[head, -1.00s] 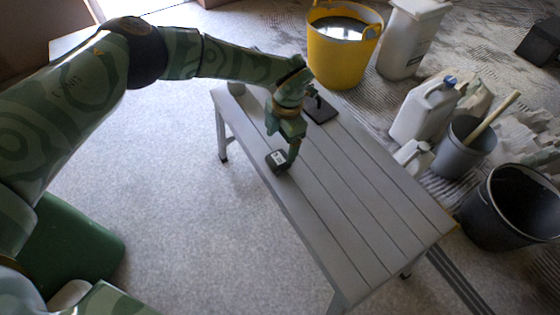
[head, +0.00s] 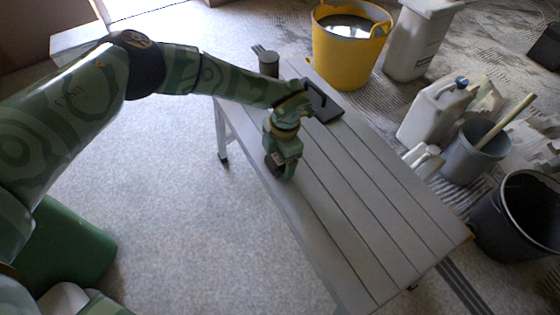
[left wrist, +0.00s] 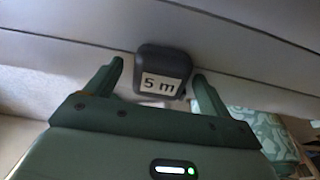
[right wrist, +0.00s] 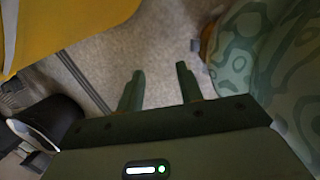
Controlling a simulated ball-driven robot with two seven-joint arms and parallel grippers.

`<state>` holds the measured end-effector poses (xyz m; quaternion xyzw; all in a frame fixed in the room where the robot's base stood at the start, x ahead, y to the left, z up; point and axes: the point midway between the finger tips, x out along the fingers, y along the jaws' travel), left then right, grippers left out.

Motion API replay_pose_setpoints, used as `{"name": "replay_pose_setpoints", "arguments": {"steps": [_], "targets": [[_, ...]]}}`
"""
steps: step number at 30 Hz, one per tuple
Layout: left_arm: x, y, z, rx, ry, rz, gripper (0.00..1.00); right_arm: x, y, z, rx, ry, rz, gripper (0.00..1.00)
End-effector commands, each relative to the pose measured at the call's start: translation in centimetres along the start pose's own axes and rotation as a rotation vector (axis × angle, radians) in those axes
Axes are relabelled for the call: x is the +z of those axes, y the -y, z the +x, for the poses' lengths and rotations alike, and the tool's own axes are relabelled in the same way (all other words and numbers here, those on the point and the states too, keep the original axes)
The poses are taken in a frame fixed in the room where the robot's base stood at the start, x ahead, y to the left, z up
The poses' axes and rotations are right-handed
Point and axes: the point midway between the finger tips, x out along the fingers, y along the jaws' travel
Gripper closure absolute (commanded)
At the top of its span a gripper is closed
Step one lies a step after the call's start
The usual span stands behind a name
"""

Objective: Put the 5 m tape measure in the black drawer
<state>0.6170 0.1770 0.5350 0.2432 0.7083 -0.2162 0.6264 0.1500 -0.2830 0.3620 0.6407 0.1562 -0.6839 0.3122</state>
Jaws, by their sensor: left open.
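The tape measure (left wrist: 163,62) is a small dark block with a white "5 m" label; it sits on the grey slatted bench (head: 370,215). In the head view the tape measure (head: 271,164) is mostly hidden by my left gripper (head: 281,172). In the left wrist view my left gripper (left wrist: 157,72) is open, with one finger on each side of the tape measure and small gaps visible. My right gripper (right wrist: 160,78) is open and empty in its own wrist view, away from the bench.
The bench's near half is clear.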

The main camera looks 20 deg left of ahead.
Motion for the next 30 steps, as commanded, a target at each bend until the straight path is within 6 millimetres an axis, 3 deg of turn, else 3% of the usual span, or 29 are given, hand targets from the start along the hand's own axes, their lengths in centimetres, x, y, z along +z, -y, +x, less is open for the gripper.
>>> {"name": "replay_pose_setpoints", "arguments": {"steps": [8, 14, 17, 26, 30], "targets": [[0.0, 0.0, 0.1, 0.001, 0.001, 0.0, 0.18, -0.2, -0.3, -0.4, 0.007, -0.001, -0.002, 0.64], [0.0, 0.0, 0.1, 0.001, 0.001, -0.001, 0.68, -0.2, -0.3, -0.3, 0.007, -0.001, -0.002, 0.64], [0.0, 0.0, 0.1, 0.001, 0.001, -0.001, 0.77, -0.2, -0.3, -0.3, 0.007, -0.002, -0.002, 0.64], [0.0, 0.0, -0.1, 0.001, 0.001, -0.001, 0.77, -0.2, -0.3, -0.4, 0.007, -0.007, 0.002, 0.64], [-0.1, 0.0, -0.8, 0.002, 0.002, -0.001, 0.77, 0.8, 1.1, 0.8, -0.021, 0.004, 0.007, 0.64]]}}
